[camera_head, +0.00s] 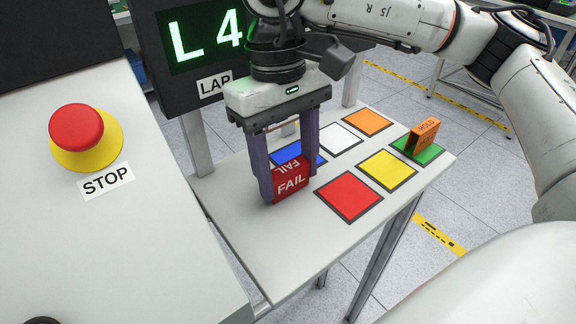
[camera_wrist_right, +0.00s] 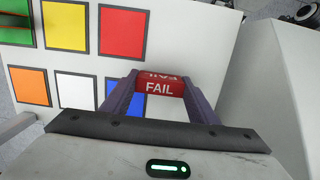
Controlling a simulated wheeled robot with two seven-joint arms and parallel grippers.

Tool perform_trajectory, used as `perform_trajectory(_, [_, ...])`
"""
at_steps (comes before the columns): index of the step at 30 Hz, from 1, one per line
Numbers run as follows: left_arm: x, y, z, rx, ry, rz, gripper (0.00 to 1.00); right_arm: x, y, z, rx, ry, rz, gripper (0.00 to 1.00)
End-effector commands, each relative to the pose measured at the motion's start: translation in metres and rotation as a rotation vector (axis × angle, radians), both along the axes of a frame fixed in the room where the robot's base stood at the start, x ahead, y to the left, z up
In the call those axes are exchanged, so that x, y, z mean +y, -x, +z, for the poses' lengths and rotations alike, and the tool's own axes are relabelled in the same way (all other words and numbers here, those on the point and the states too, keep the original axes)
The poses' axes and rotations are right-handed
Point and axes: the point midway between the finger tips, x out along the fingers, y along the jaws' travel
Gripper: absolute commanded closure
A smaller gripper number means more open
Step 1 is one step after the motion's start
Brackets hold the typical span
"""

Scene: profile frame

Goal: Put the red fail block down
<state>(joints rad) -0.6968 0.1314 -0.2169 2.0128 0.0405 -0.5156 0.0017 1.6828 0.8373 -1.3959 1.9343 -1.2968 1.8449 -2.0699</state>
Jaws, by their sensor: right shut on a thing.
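The red fail block (camera_head: 291,185), with white FAIL lettering on its faces, is between the fingers of my right gripper (camera_head: 289,184). The right gripper is shut on it, pointing down over the near-left part of the white table (camera_head: 265,245). The block also shows in the right wrist view (camera_wrist_right: 159,86). It is beside the blue square (camera_head: 287,153), which it and the fingers partly cover, and left of the red square (camera_head: 349,196). Whether the block touches the table I cannot tell. My left gripper is out of view.
Yellow (camera_head: 387,169), white (camera_head: 339,138) and orange (camera_head: 368,121) squares are bare. An orange block (camera_head: 424,136) stands on the green square (camera_head: 430,151). A display (camera_head: 205,42) rises behind. A grey cabinet (camera_head: 110,230) with a red stop button (camera_head: 76,128) stands left.

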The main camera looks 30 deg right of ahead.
Motion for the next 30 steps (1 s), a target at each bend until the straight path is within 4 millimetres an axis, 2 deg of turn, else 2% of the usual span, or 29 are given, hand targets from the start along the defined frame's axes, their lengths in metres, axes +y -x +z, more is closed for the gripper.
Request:
perform_trajectory(7, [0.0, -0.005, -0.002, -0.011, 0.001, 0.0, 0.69, 0.0, 0.0, -0.004, 0.0, 0.0, 0.0, 0.67])
perform_trajectory(8, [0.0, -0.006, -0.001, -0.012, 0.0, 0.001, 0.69, 0.0, 0.0, -0.004, -0.001, 0.0, 0.0, 0.45])
perform_trajectory(11, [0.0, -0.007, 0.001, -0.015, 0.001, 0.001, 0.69, 0.0, 0.0, -0.002, -0.001, 0.0, 0.0, 0.28])
perform_trajectory(19, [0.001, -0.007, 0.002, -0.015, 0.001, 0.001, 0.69, 0.0, 0.0, -0.002, -0.001, 0.0, 0.0, 0.28])
perform_trajectory(23, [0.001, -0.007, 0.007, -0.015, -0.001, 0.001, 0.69, 0.0, -0.001, 0.005, -0.002, 0.0, 0.0, 0.28])
perform_trajectory(26, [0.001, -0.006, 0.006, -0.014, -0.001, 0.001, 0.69, 0.001, -0.003, 0.018, -0.004, -0.001, 0.0, 0.28])
perform_trajectory(30, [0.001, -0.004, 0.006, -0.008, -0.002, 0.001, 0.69, 0.002, -0.007, 0.048, -0.004, -0.002, 0.001, 0.28])
